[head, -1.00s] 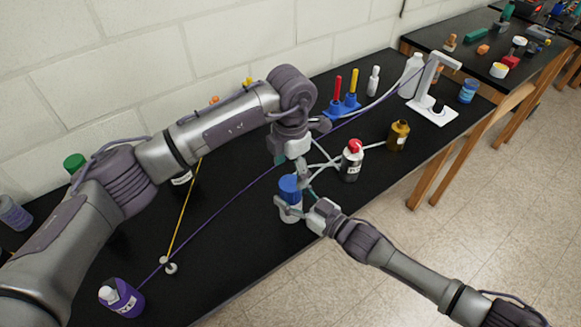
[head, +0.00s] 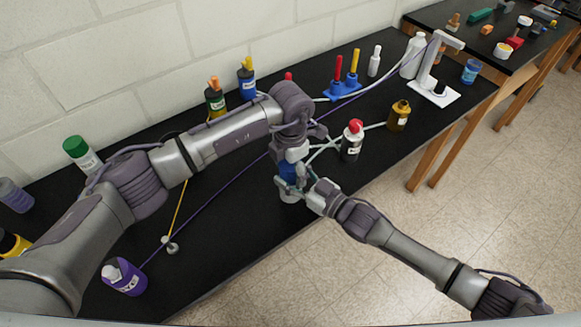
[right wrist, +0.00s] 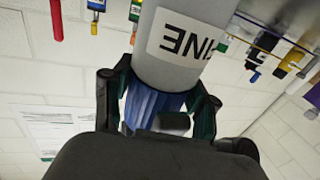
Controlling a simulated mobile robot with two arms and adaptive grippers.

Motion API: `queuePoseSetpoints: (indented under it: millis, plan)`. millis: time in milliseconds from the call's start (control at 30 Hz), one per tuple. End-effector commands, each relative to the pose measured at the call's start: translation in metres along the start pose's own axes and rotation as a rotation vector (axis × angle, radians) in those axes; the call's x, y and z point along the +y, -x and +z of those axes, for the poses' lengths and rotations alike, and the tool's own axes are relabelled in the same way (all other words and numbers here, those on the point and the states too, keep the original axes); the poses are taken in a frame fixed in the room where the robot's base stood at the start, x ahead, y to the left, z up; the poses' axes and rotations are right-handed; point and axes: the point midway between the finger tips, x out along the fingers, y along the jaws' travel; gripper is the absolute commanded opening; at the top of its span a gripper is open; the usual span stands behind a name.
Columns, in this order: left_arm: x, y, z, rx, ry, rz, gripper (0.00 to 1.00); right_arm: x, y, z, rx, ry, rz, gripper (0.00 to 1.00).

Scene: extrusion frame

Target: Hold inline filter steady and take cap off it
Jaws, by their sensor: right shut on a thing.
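The inline filter stands upright near the bench's front edge, its white body (head: 290,197) below the blue cap (head: 288,170). In the right wrist view it appears upside down, with a labelled grey-white body (right wrist: 180,45) and ribbed blue cap (right wrist: 150,105). My right gripper (head: 291,185) comes from the right and is shut on the filter, near where cap and body meet; its fingers (right wrist: 163,95) flank it in the wrist view. My left gripper (head: 290,160) is directly above, at the cap. Its fingertips are mostly hidden, so its opening is unclear.
A red-capped bottle (head: 352,142) stands close at the right, with an amber bottle (head: 399,115) beyond. A purple bottle (head: 124,277) is at the front left. Thin cables cross the black bench (head: 225,240). The bench's front edge is close.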

Motion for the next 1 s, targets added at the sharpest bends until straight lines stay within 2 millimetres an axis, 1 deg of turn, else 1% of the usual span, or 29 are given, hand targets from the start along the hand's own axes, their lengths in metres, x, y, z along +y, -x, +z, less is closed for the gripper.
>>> queuePoseSetpoints:
  millis: [33,267,300,333,400,467,700,800,1000]
  plan:
    - [0.0,0.0001,0.0,0.0,0.0,0.0,0.64,0.0002,0.0,0.0,0.0,0.0,0.0,0.0]
    - [0.0001,0.0002,0.0,0.0,0.0,0.0,0.25,0.0002,0.0,0.0,0.0,0.0,0.0,0.0]
    - [0.0001,0.0002,-0.0001,0.0,0.0,0.0,0.19,0.0001,0.0,0.0,0.0,0.0,0.0,0.0]
    - [0.0001,0.0002,-0.0001,0.0,0.0,0.0,0.15,0.0001,0.0,0.0,0.0,0.0,0.0,0.0]
    - [0.0002,0.0002,-0.0001,0.0,0.011,0.0,0.15,0.0001,0.0,0.0,0.0,0.0,0.0,0.0]
    - [0.0002,0.0003,-0.0001,0.0,0.057,0.0,0.15,0.0001,0.0,0.0,0.0,0.0,0.0,0.0]
    - [0.0003,0.0004,-0.0002,0.001,0.458,0.0,0.14,0.0002,0.0,0.0,0.0,0.0,0.0,0.0]
    - [0.0003,0.0005,-0.0003,0.001,0.56,0.0,0.14,0.0002,0.0,0.0001,0.0,0.0,0.0,0.0]
    - [0.0003,0.0004,-0.0004,0.001,0.59,0.0,0.14,0.0002,0.0001,0.0001,0.0,0.0,0.001,0.0]
